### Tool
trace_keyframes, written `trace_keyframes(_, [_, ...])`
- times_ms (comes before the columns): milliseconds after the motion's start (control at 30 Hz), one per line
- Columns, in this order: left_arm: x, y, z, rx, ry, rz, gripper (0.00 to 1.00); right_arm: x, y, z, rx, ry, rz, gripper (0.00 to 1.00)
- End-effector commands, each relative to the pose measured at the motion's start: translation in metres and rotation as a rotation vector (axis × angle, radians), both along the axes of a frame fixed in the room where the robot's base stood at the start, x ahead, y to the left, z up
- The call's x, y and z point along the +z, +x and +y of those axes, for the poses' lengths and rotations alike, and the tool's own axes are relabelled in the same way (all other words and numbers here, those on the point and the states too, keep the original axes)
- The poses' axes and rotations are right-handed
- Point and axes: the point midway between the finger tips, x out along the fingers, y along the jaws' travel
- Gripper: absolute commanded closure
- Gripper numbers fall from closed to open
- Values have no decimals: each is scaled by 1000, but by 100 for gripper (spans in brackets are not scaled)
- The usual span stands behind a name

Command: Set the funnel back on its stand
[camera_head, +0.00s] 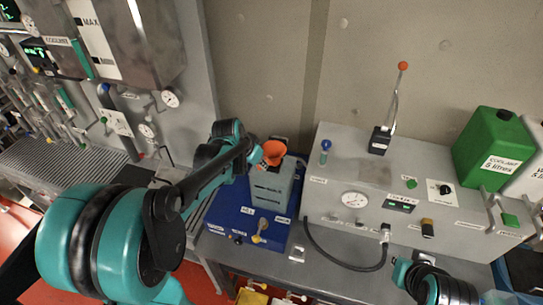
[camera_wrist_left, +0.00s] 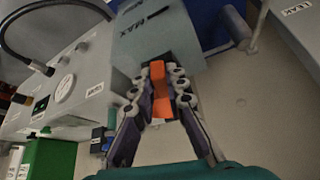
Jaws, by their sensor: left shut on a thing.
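No separate stand can be made out for certain. Part of my right arm shows at the lower right, but its gripper does not.
The grey box stands on a blue base (camera_head: 238,215). To the right is a grey console (camera_head: 330,190) with a gauge, an orange-tipped lever (camera_head: 402,67) and a black hose (camera_head: 340,262). A green coolant can (camera_head: 493,150) stands on the console. Pipes and gauges line the left wall.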

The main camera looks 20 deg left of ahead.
Motion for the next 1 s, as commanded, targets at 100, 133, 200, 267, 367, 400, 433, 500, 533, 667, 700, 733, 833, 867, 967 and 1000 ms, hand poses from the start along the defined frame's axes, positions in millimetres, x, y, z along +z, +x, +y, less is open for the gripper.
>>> trace_keyframes(100, [7,0,0,0,0,0,100,5,0,0,0,0,0,100])
trace_keyframes(133, [8,0,0,0,0,0,100,6,0,0,0,0,0,100])
trace_keyframes(200, [11,0,0,0,0,0,100,8,0,0,0,0,0,100])
trace_keyframes(267, [14,0,0,0,0,0,100,10,0,0,0,0,0,100])
trace_keyframes(367, [18,0,0,0,0,0,100,13,0,0,0,0,0,100])
trace_keyframes(400, [20,0,0,0,0,0,100,14,0,0,0,0,0,100])
trace_keyframes(433, [21,0,0,0,0,0,100,15,0,0,0,0,0,100])
trace_keyframes(500, [24,0,0,0,0,0,100,17,0,0,0,0,0,100])
trace_keyframes(533, [25,0,0,0,0,0,100,18,0,0,0,0,0,100])
trace_keyframes(667, [30,0,0,0,0,0,100,22,0,0,0,0,0,100])
trace_keyframes(700, [32,0,0,0,0,0,100,23,0,0,0,0,0,100])
trace_keyframes(733, [33,0,0,0,0,0,100,23,0,0,0,0,0,100])
trace_keyframes(833, [33,0,0,0,0,0,100,24,0,0,0,0,0,100])
trace_keyframes(867, [33,0,0,0,0,0,100,23,0,0,0,0,0,100])
trace_keyframes(967, [33,0,0,0,0,0,100,23,0,0,0,0,0,100])
trace_keyframes(1000, [33,0,0,0,0,0,100,23,0,0,0,0,0,100])
